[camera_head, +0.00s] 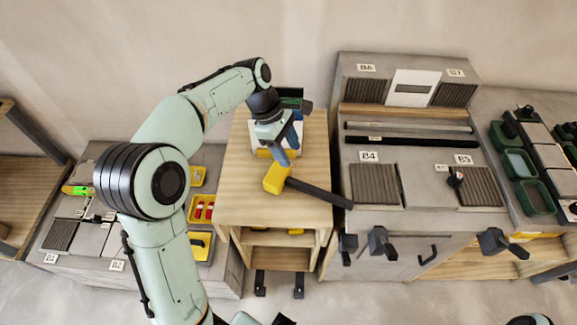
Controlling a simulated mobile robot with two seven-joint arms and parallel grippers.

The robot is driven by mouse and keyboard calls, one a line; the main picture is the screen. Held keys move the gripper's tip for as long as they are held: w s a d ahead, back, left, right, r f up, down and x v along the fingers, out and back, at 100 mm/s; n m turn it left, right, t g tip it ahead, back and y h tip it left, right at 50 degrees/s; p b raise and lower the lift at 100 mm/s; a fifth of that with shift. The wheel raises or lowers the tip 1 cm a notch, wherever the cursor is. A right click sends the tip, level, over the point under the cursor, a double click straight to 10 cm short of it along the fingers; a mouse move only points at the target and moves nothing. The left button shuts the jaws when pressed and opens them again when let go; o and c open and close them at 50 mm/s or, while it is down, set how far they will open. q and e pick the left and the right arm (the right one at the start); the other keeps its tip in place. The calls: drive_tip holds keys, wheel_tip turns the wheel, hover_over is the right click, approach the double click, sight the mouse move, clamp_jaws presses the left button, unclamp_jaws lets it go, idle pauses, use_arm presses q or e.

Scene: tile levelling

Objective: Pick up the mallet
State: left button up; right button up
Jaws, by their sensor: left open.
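The mallet has a yellow head (277,179) and a long dark handle (318,193). It lies on the wooden stand's top (245,205), with the handle pointing right and slightly toward the front, its end reaching past the stand's right edge. My left gripper (287,152) has blue fingers and is open, just behind and above the mallet head in the picture. It holds nothing that I can see. Whether a fingertip touches the head cannot be told from this angle. My right gripper is not clearly in view.
Behind my left gripper, a white-and-yellow item and a dark green container (291,92) are partly hidden. To the right stands a grey bench (420,190) with ribbed tiles and dark bars. Yellow trays (201,209) lie to the left. The stand's front top is clear.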

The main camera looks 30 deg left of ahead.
use_arm(q)
drive_tip(key=b, duration=0.1)
hover_over(303, 184)
drive_tip(key=a, duration=0.3)
drive_tip(key=f, duration=0.6)
drive_tip(key=shift+s+d, duration=0.25)
drive_tip(key=shift+s, duration=0.05)
drive_tip(key=shift+w+d+f, duration=0.1)
drive_tip(key=shift+d+f, duration=0.1)
drive_tip(key=shift+f, duration=0.3)
drive_tip(key=x, duration=0.5)
drive_tip(key=shift+f+b, duration=0.1)
drive_tip(key=shift+b, duration=0.3)
use_arm(e)
drive_tip(key=shift+s+f, duration=0.35)
drive_tip(key=shift+f, duration=0.2)
drive_tip(key=shift+s+f, duration=0.3)
drive_tip(key=shift+f, duration=0.25)
use_arm(q)
drive_tip(key=shift+a, duration=0.1)
clamp_jaws()
